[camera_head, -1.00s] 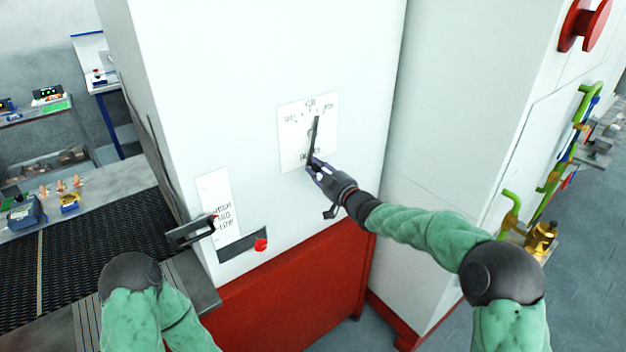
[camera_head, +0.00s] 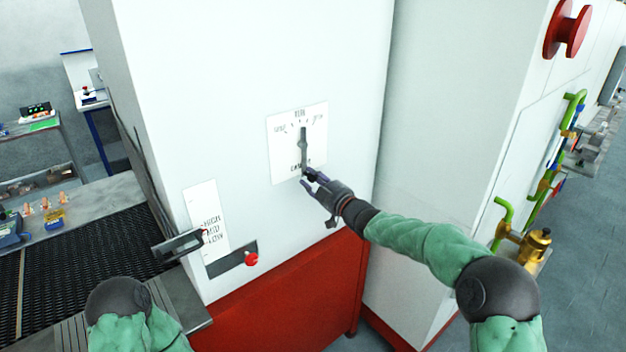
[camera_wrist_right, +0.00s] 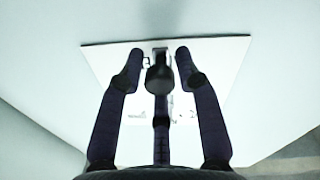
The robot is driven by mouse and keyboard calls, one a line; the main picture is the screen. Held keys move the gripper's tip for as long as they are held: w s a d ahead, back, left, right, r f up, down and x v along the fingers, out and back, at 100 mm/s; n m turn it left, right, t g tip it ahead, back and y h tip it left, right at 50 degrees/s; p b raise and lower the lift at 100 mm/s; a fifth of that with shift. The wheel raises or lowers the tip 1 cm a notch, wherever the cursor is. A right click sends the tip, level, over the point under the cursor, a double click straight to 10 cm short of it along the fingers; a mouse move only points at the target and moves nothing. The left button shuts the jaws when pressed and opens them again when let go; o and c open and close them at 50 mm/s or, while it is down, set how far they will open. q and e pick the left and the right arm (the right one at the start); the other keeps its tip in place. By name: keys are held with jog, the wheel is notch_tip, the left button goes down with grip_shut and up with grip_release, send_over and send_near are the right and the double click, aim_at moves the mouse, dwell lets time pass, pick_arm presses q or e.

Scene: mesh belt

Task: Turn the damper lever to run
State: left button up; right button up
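The damper lever (camera_head: 303,147) is a slim dark-grey bar on a white dial plate (camera_head: 275,160) on the tall white cabinet. It stands nearly upright, its upper end pointing at the top mark, which appears to read RUN. My right gripper (camera_head: 312,178) is at the lever's lower end. In the right wrist view, the purple fingers of this gripper (camera_wrist_right: 159,62) are spread apart in front of the plate (camera_wrist_right: 225,60). The middle finger hides much of the lever there, and contact cannot be told. My left gripper is out of view; only part of that arm shows.
A black mesh belt (camera_head: 70,260) runs at left. Green pipes and a brass valve (camera_head: 530,245) are at right.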

jog(key=shift+o, duration=0.2)
jog(key=shift+r, duration=0.1)
jog(key=shift+d, duration=0.1)
jog(key=shift+s+d, duration=0.2)
jog(key=shift+s, duration=0.1)
jog(key=v, duration=1.1)
jog(key=shift+f, duration=0.2)
